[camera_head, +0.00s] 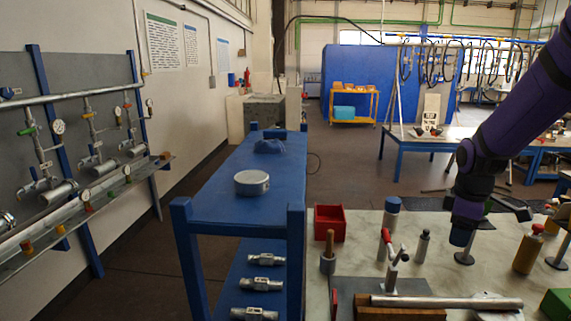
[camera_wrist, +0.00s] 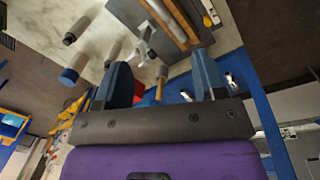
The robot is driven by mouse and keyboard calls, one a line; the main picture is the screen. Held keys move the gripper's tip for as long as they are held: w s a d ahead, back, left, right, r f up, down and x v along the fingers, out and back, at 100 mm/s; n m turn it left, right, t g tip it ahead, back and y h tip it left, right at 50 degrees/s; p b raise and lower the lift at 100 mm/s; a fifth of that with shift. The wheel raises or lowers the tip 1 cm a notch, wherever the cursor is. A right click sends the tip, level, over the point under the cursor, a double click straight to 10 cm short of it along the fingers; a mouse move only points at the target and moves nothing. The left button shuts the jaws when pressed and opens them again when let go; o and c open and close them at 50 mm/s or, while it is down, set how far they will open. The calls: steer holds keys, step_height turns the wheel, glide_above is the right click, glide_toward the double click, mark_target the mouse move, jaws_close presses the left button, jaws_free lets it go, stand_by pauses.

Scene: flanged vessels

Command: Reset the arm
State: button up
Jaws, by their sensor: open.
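My purple arm comes in from the upper right in the head view. My gripper (camera_head: 462,236) points down over the right part of the pale workbench (camera_head: 432,262). In the wrist view my gripper (camera_wrist: 161,76) has its two blue fingers spread apart with nothing held between them. A wooden handle (camera_wrist: 160,84) and part of a red box (camera_wrist: 138,97) show beyond the gap, away from the fingers. In the head view I cannot tell how far the fingertips are above the bench.
Near the arm stand a blue-topped cylinder (camera_head: 388,228), a red-handled clamp (camera_head: 390,250) and a yellow cylinder (camera_head: 528,250). A red box (camera_head: 330,222) sits at the bench's left edge. A blue cart (camera_head: 212,204) carries a grey flanged disc (camera_head: 252,183). Open floor lies behind.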

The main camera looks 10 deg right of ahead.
steer(key=s+a+r+m+t, duration=0.4)
steer(key=s+a+r+m, duration=0.5)
steer(key=s+a+r, duration=0.6)
steer(key=shift+s+a+r+y, duration=0.4)
steer(key=shift+s+a, duration=0.55)
steer(key=shift+s, duration=0.2)
